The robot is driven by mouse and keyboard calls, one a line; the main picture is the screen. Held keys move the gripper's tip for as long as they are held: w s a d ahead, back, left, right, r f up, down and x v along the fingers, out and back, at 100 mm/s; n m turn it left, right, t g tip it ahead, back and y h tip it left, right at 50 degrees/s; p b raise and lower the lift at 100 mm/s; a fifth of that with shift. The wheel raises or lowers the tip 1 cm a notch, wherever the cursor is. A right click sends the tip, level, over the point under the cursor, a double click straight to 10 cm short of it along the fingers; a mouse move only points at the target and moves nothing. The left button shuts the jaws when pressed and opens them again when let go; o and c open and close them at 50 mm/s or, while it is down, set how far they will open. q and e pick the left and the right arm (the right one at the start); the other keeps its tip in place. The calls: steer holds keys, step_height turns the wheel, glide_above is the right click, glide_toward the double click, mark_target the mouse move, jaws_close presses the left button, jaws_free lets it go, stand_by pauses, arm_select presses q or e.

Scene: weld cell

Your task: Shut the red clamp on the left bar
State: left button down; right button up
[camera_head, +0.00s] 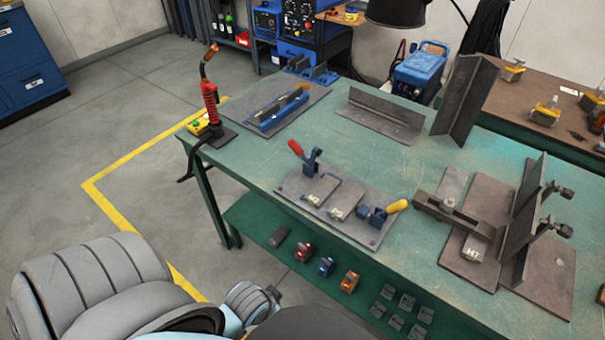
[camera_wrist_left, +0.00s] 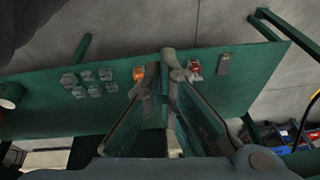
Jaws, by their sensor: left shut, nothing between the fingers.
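The red clamp (camera_head: 311,163) stands at the back left of a grey fixture plate (camera_head: 372,239) on the green table. Its red handle is raised and tilts up to the left, away from its dark blue body. The left bar (camera_head: 320,190) lies flat on the plate in front of it; whether the clamp touches it is too small to tell. My left gripper (camera_wrist_left: 167,68) shows in the left wrist view, shut and empty, with the shelf under the table behind it. In the head view its fingers are not visible. My right gripper is not in view.
A yellow-handled clamp (camera_head: 383,214) and another bar (camera_head: 346,205) share the plate. A heavier fixture with upright plates (camera_head: 527,205) stands to the right, a red torch (camera_head: 210,100) at the back left corner. The lower shelf (camera_head: 262,213) holds small coloured clamps and several grey blocks.

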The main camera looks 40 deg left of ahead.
arm_select(q)
steer(key=w+d+r+n+t+h, duration=0.2)
steer(key=w+d+r+t+h, duration=0.15)
steer(key=w+r, duration=0.35)
steer(key=w+d+r+n+t+h, duration=0.1)
steer(key=w+d+r+t+h, duration=0.3)
steer(key=w+r, duration=0.3)
steer(key=w+a+r+n+t+y, duration=0.1)
steer(key=w+a+r+n+t, duration=0.1)
steer(key=a+n, duration=0.1)
steer(key=w+a+r+n+t+y, duration=0.1)
steer(key=w+a+n+t+y, duration=0.1)
steer(key=w+a+n, duration=0.1)
steer(key=w+a+r+n+t+y, duration=0.2)
steer(key=w+a+n+t, duration=0.1)
steer(key=a, duration=0.2)
steer(key=shift+r, duration=0.3)
steer(key=a+n+y, duration=0.2)
steer(key=a, duration=0.2)
steer(key=a+n+y, duration=0.3)
steer(key=a, duration=0.1)
steer(key=a+r+n+y, duration=0.1)
steer(key=a+n+y, duration=0.2)
steer(key=a, duration=0.2)
steer(key=shift+w, duration=0.35)
steer(key=shift+n, duration=0.3)
steer(key=w+b, duration=0.2)
steer(key=w, duration=0.7)
steer(key=shift+a, duration=0.1)
steer(key=shift+d, duration=0.45)
